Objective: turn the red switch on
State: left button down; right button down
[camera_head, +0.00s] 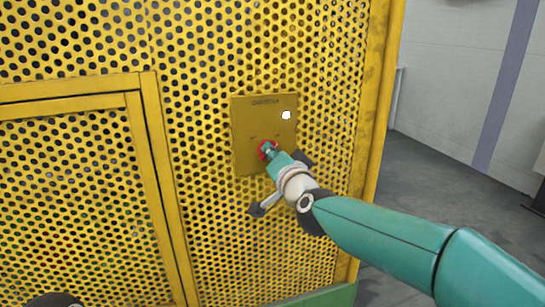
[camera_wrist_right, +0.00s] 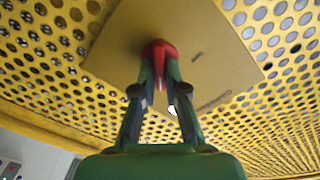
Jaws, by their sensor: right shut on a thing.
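The red switch (camera_head: 264,149) sits on a plain yellow panel plate (camera_head: 250,118) fixed to the perforated yellow guard. My right gripper (camera_head: 268,151) reaches the switch from the lower right and is shut on it. In the right wrist view, the red switch (camera_wrist_right: 157,49) shows between the fingertips of my right gripper (camera_wrist_right: 160,62), which touch it from both sides. The fingers hide part of the switch, and I cannot tell its exact turn position. My left gripper is not clearly seen; only a small dark part shows at the bottom left edge.
A white round lamp or button (camera_head: 286,115) is on the plate, above and right of the switch. A yellow framed door (camera_head: 150,150) is to the left. A yellow post (camera_head: 378,90) borders the guard on the right, with open grey floor (camera_head: 430,165) beyond.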

jog(key=shift+f, duration=0.15)
jog(key=c, duration=1.2)
grip_release()
jog(key=shift+d, duration=0.1)
jog(key=v, duration=1.2)
jog(key=shift+w+d, duration=0.1)
